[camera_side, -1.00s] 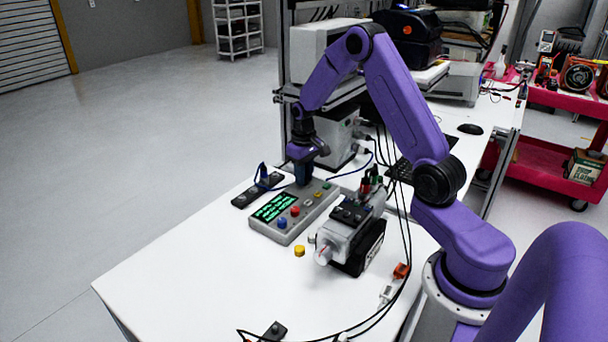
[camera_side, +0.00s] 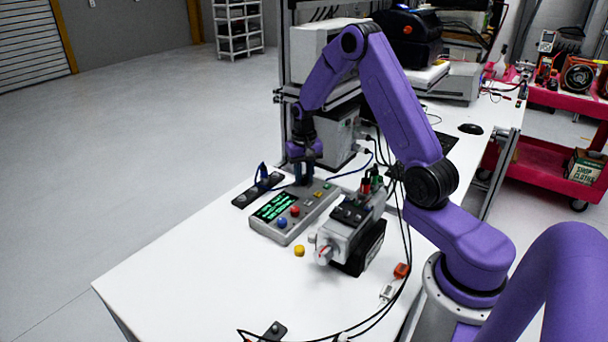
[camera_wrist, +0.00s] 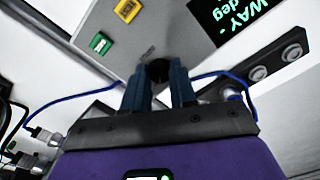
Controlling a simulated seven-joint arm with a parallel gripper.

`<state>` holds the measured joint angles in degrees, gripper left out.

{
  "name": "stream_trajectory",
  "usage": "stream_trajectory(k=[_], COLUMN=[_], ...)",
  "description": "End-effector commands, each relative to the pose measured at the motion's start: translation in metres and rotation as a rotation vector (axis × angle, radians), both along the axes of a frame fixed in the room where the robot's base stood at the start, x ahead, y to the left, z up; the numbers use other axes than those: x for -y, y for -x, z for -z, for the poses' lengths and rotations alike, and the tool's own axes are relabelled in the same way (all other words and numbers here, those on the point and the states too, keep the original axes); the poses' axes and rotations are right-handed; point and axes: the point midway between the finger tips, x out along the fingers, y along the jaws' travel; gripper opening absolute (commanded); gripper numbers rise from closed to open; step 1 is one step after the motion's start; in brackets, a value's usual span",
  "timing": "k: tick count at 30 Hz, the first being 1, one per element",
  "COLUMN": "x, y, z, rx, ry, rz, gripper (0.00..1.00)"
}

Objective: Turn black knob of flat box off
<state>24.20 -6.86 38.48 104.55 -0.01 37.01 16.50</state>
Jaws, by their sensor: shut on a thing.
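The flat grey box (camera_side: 318,207) lies on the white table, with a green-lettered display (camera_side: 274,207) and a red and a blue button on top. My gripper (camera_side: 302,178) points down over the box's far end. In the wrist view my gripper's blue fingers (camera_wrist: 160,82) are closed around the black knob (camera_wrist: 158,70), whose dark round top shows between the fingertips. The knob is hidden behind the fingers in the side view. The box's grey top (camera_wrist: 125,50) fills the upper middle of the wrist view.
A black strip with sockets (camera_side: 258,190) and a blue cable lies just left of the box. A grey servo unit (camera_side: 350,225) stands to the right, with a yellow cap (camera_side: 299,251) nearby. Black cables run along the table's right side. The front left of the table is clear.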

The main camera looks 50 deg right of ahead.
Motion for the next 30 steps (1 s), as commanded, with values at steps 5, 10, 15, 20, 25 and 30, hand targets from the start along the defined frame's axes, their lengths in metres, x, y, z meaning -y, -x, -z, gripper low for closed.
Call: stream_trajectory(k=[5,10,15,20,25,30], x=[0.000,0.000,0.000,0.000,0.000,0.001], y=[-0.001,-0.001,-0.001,0.000,-0.001,-0.002], z=[-0.001,-0.001,-0.001,-0.001,-0.015,-0.047], rx=[0.003,0.004,0.002,0.002,0.004,0.008], ry=[0.001,0.001,0.000,0.000,0.001,0.003], rz=[0.000,-0.001,-0.001,-0.001,-0.001,-0.001], gripper=[0.00,0.46,0.52,0.52,0.52,0.52])
